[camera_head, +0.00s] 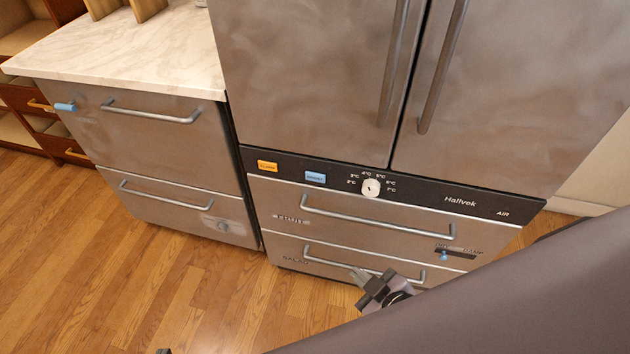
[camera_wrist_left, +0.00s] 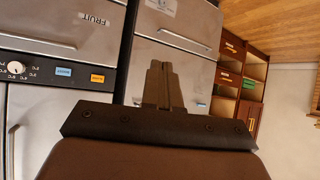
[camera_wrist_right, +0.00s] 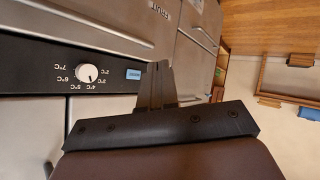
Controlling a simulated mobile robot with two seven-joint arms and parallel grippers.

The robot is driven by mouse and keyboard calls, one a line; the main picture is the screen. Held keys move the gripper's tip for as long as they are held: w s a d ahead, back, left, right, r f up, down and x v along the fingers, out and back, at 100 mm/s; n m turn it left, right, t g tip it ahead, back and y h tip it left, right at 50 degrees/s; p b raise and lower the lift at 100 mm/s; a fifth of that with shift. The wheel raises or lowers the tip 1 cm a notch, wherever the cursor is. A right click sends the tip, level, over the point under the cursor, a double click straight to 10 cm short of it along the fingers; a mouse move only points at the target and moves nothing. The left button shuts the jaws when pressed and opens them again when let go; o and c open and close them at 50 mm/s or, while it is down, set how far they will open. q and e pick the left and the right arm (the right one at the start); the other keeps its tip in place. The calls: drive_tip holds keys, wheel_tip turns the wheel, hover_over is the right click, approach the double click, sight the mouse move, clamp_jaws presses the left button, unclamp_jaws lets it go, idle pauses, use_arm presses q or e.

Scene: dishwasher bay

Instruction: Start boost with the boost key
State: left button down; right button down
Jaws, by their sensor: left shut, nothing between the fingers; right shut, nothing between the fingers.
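The control strip of the fridge holds a blue key (camera_head: 315,177) and an orange key (camera_head: 267,166); their lettering is too small to read surely. My right gripper (camera_head: 364,281) is shut and empty, in front of the lower drawers and below the strip in the head view. In the right wrist view its closed fingers (camera_wrist_right: 158,74) appear just right of the blue key (camera_wrist_right: 133,74), and the orange key is hidden. My left gripper (camera_wrist_left: 161,70) is shut and empty in the left wrist view, with the blue key (camera_wrist_left: 63,71) and orange key (camera_wrist_left: 97,78) to its left.
A white temperature dial (camera_head: 371,188) sits right of the blue key. Drawer handles (camera_head: 378,222) stick out below the strip, and long door handles (camera_head: 443,66) hang above it. A marble-topped unit (camera_head: 130,50) stands left. Wooden floor (camera_head: 150,260) is clear in front.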

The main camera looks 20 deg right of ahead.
sight(315, 177)
drive_tip(key=w+a+n+t+b, duration=0.2)
drive_tip(key=w+n, duration=0.6)
drive_tip(key=n, duration=0.4)
drive_tip(key=w+a+n+t+y+b, duration=0.1)
drive_tip(key=w+a+n+t+b, duration=0.1)
drive_tip(key=w+a+n+b, duration=0.2)
drive_tip(key=w+n+b, duration=0.3)
drive_tip(key=w+n, duration=0.1)
drive_tip(key=n, duration=0.4)
drive_tip(key=shift+a+r+n+t, duration=0.15)
drive_tip(key=shift+a+n+t, duration=0.1)
drive_tip(key=shift+n+t, duration=0.15)
drive_tip(key=shift+w, duration=0.1)
drive_tip(key=w+d, duration=0.5)
drive_tip(key=w, duration=0.2)
drive_tip(key=shift+w, duration=0.15)
